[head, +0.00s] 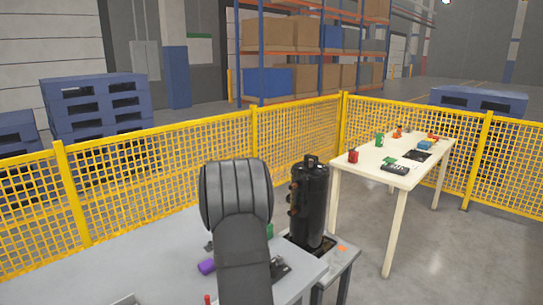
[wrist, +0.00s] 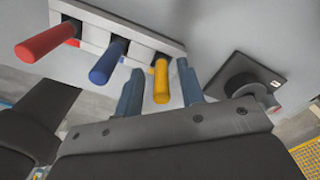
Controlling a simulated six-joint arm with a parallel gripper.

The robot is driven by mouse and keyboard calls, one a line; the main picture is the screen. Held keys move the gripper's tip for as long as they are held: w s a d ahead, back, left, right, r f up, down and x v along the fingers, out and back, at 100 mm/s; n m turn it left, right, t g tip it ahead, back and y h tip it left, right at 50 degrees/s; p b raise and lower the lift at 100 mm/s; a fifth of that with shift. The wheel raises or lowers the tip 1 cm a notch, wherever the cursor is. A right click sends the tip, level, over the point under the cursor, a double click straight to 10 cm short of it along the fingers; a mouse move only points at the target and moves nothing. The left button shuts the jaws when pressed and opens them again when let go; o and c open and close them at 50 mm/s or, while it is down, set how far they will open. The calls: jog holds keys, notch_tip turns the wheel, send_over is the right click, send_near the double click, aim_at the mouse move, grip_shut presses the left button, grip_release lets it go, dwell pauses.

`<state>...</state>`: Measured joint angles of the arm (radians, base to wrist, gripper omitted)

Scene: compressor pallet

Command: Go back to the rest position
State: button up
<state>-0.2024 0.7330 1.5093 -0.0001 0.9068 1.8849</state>
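My gripper (wrist: 160,68) is open in the wrist view, its two blue-grey fingers apart. A yellow handle (wrist: 161,84) shows between the fingers, with a gap on each side; whether it lies level with the fingertips or beyond them I cannot tell. A blue handle (wrist: 108,63) and a red handle (wrist: 46,41) stick out of the same white holder (wrist: 130,26) to the left. In the head view my own arm hides the gripper and most of the holder area.
A black compressor (head: 310,205) stands upright right of my arm. A purple object (head: 207,266) lies on the grey table (head: 165,260). A cream table (head: 385,172) with small coloured parts stands at right. Yellow mesh fencing (head: 165,165) encloses the area. A dark square plate (wrist: 247,82) shows in the wrist view.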

jog(key=shift+r, duration=1.9)
